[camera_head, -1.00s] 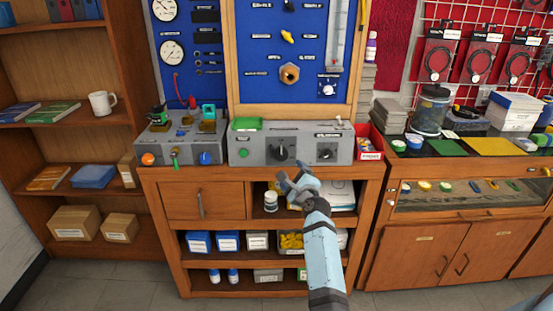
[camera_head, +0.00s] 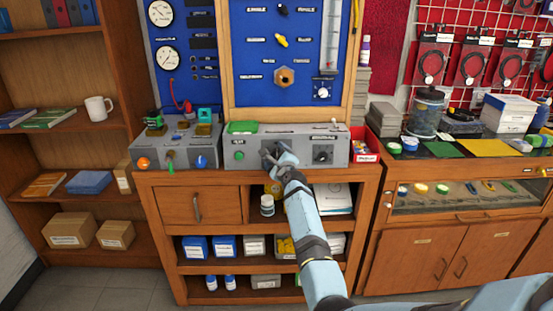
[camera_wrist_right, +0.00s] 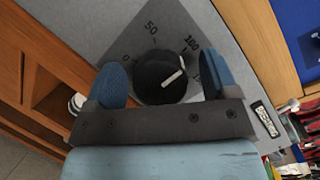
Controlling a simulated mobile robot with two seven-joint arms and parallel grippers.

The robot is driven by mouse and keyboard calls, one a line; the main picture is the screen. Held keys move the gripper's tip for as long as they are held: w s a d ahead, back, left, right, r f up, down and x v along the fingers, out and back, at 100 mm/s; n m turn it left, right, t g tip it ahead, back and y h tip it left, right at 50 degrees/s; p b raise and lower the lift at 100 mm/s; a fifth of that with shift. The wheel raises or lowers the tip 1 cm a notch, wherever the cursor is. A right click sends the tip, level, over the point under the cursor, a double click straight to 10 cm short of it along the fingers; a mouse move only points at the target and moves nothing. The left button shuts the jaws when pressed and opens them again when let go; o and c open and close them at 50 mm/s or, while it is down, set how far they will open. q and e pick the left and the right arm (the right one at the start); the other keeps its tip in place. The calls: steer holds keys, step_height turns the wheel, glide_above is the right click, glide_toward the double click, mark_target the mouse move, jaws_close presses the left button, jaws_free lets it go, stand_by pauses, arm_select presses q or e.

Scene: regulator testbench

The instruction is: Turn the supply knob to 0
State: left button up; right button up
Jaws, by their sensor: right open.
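A round black knob (camera_wrist_right: 162,76) with a white pointer line sits on a grey dial plate in the right wrist view. Its scale shows 0, 50 and 100; the pointer is turned toward the upper right, near the 100 side. My right gripper (camera_head: 275,154) is in front of the grey control box (camera_head: 246,157) and covers most of this knob in the head view. In the right wrist view the open blue fingers (camera_wrist_right: 164,68) stand on either side of the knob, with a gap at least on the left. My left gripper is not in view.
A second black knob (camera_head: 323,156) is on the same box, right of my gripper. A green button (camera_head: 239,155) is on its left. A smaller grey box (camera_head: 178,151) stands to the left and a red bin (camera_head: 365,149) to the right.

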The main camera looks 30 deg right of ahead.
steer(key=c, duration=0.9)
